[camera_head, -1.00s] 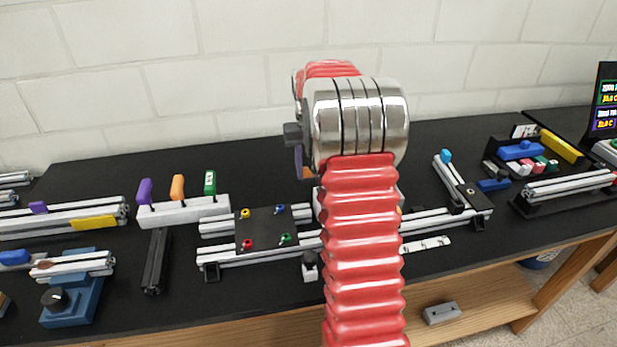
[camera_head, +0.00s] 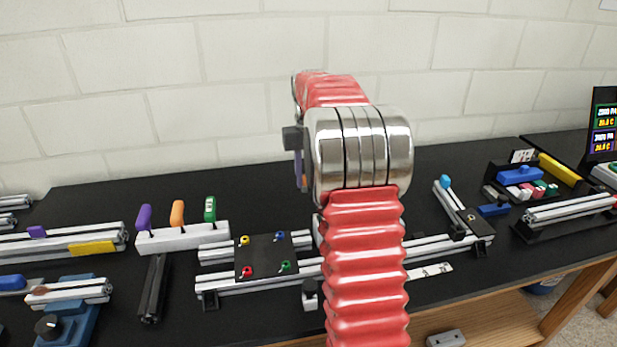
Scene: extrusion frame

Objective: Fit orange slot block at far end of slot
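An orange handle (camera_head: 177,213) stands between a purple and a green one in a white rack (camera_head: 184,238); I cannot tell if it is the slot block. A small brownish-orange piece (camera_head: 39,291) lies on a short rail at the far left. Slotted extrusion rails (camera_head: 250,286) form a frame in the middle of the bench, partly behind my red arm. My gripper is hidden behind the arm's metal joint. Left of that joint show a dark grey part and a narrow bluish piece with an orange edge (camera_head: 304,183); whether these are gripper or held object is unclear.
A black plate (camera_head: 262,257) with several coloured knobs lies on the rails. A black bar (camera_head: 154,287) lies below the rack. At right are an angled rail (camera_head: 462,208), a tray (camera_head: 520,177) with coloured blocks, and a screen (camera_head: 603,128). A wall stands behind the bench.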

